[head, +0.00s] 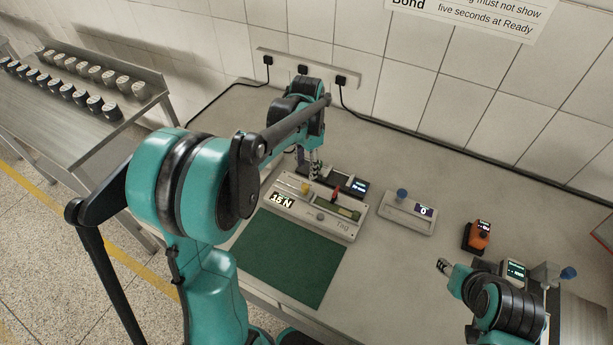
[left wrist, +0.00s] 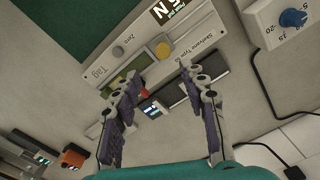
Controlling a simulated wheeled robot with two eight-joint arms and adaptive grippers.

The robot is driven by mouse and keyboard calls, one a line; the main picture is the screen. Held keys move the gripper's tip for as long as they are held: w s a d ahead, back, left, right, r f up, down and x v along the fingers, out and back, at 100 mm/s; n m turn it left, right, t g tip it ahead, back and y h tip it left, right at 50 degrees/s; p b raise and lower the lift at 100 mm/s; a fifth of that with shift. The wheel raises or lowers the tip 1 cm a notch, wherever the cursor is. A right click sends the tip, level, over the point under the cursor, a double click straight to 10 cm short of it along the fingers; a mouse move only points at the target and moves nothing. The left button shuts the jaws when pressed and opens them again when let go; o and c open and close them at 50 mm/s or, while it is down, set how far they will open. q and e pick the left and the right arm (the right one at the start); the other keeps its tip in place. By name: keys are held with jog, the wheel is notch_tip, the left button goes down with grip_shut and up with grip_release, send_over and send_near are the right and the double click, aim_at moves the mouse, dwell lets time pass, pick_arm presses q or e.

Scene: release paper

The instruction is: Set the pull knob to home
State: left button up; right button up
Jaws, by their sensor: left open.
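No readable label shows which control is the pull knob. My left gripper (head: 314,168) is open over the tester's back edge. In the left wrist view its fingers (left wrist: 158,79) are apart, with the yellow knob (left wrist: 163,50) beyond them, untouched. My right gripper (head: 444,266) is at lower right; its jaws are unclear.
A blue dial (left wrist: 293,18) sits beside the tester in the left wrist view. A white box with a blue knob (head: 402,195) and an orange device (head: 477,236) stand to the right. A green mat (head: 288,262) lies clear in front. Sockets (head: 303,70) line the wall.

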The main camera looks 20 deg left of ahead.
pick_arm(q)
jog(key=shift+r, duration=1.25)
jog(key=s+d+f+n+t+b, duration=0.1)
jog(key=s+d+n+t+b, duration=0.1)
jog(key=s, duration=0.7)
jog(key=s+d+f+n+t+b, duration=0.1)
jog(key=s+d+n+t, duration=0.3)
jog(key=s, duration=0.4)
jog(key=shift+s+f+t+b, duration=0.15)
jog(key=shift+s+t+b, duration=0.25)
jog(key=shift+t+b, duration=0.3)
dwell(0.4)
